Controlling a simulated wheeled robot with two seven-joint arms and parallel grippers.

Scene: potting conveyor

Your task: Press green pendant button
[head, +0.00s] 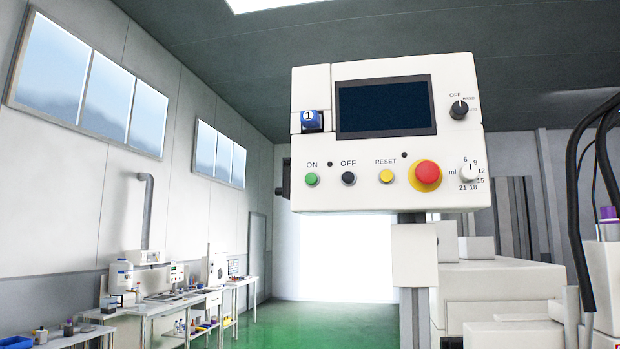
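The pendant (450,190) is a white control box on a post, facing me in the upper middle of the head view. The green button (312,179) sits at its lower left under the label ON. Right of it are a black OFF button (348,178), a yellow RESET button (387,176) and a large red button (427,173) on a yellow ring. Above are a dark screen (386,107) and a blue switch marked 1 (311,120). Neither of my grippers shows in this view.
White machinery (500,285) stands below and right of the pendant, with black cables (575,200) hanging at the right edge. Benches (185,298) with lab items line the left wall. The green floor (320,325) between is clear. The space left of the pendant is open.

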